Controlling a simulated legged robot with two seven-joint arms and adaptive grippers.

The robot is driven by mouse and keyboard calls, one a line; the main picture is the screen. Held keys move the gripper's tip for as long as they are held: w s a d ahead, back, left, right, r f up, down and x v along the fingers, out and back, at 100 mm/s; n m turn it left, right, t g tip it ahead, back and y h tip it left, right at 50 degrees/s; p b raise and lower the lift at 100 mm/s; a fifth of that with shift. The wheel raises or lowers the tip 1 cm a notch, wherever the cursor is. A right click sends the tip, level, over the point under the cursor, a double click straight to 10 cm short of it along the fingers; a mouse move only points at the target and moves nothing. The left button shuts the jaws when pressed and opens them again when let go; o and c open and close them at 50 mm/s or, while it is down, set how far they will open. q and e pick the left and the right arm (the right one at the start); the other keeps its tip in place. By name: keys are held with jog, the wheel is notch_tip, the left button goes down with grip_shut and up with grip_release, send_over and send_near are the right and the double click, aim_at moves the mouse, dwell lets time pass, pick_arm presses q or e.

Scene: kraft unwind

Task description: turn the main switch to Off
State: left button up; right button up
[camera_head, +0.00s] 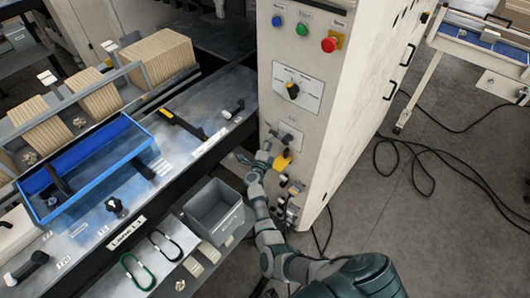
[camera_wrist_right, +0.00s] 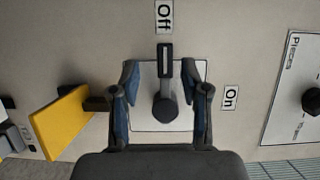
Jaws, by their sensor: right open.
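The main switch (camera_wrist_right: 165,108) is a dark round knob with a lever on a pale plate. In the right wrist view its lever points up at the "Off" label (camera_wrist_right: 164,16); the "On" label (camera_wrist_right: 230,97) is to the right. My right gripper (camera_wrist_right: 160,78) is open, with one finger on each side of the lever; I cannot tell whether either touches it. In the head view the right gripper (camera_head: 266,150) is at the cabinet front, by the small switch plate (camera_head: 288,134). My left gripper is not in view.
A yellow handle (camera_wrist_right: 60,122) sticks out beside the switch, also in the head view (camera_head: 283,162). The Pieces dial (camera_wrist_right: 312,101) is on the other side. Buttons and a red knob (camera_head: 329,45) sit higher on the cabinet. A grey bin (camera_head: 214,212) stands left of my arm.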

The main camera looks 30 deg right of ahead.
jog(key=v, duration=0.7)
jog(key=shift+d, duration=0.1)
